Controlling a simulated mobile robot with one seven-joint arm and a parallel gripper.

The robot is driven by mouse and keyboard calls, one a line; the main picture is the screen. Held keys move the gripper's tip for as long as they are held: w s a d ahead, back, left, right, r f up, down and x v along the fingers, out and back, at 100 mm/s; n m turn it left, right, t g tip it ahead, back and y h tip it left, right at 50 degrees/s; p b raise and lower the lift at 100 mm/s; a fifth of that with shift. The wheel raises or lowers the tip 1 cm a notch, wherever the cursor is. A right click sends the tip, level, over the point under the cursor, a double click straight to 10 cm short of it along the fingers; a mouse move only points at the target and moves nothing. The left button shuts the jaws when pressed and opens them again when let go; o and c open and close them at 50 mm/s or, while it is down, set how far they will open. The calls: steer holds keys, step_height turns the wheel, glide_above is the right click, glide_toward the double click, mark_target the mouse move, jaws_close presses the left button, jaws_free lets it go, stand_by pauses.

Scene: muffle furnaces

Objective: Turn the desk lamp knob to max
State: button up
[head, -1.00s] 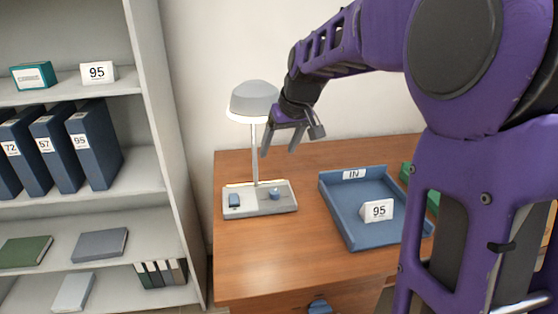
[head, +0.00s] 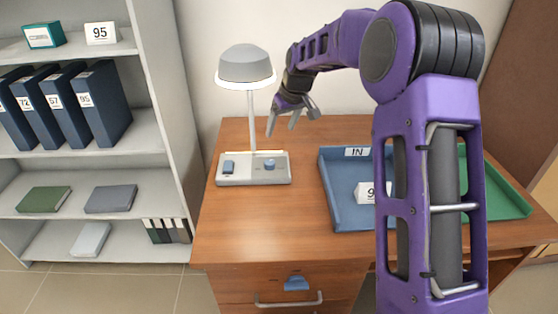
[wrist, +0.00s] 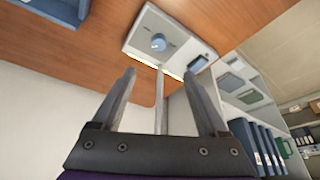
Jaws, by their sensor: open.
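The desk lamp (head: 246,66) has a grey shade, a thin pole and a pale base (head: 250,178) on the wooden desk, and its light is on. A round blue knob (head: 269,164) sits on the right of the base, with a blue rectangular switch (head: 229,167) on the left. In the wrist view the knob (wrist: 158,43) shows beyond the fingertips, near the top. My gripper (head: 281,128) is open and empty, above the desk to the right of the lamp pole and above the knob, not touching it. The gripper's two spread fingers also show in the wrist view (wrist: 160,82).
A blue tray (head: 333,211) labelled IN, with a 95 card (head: 368,193), lies right of the lamp, partly behind my arm. A green tray (head: 505,203) is farther right. A shelf (head: 150,75) with binders stands left. Bare desk lies in front of the lamp.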

mark_target(270, 162)
steer(key=b+x, duration=0.1)
steer(key=x, duration=1.7)
steer(key=shift+w+f, duration=0.1)
steer(key=shift+f, duration=0.05)
jaws_close()
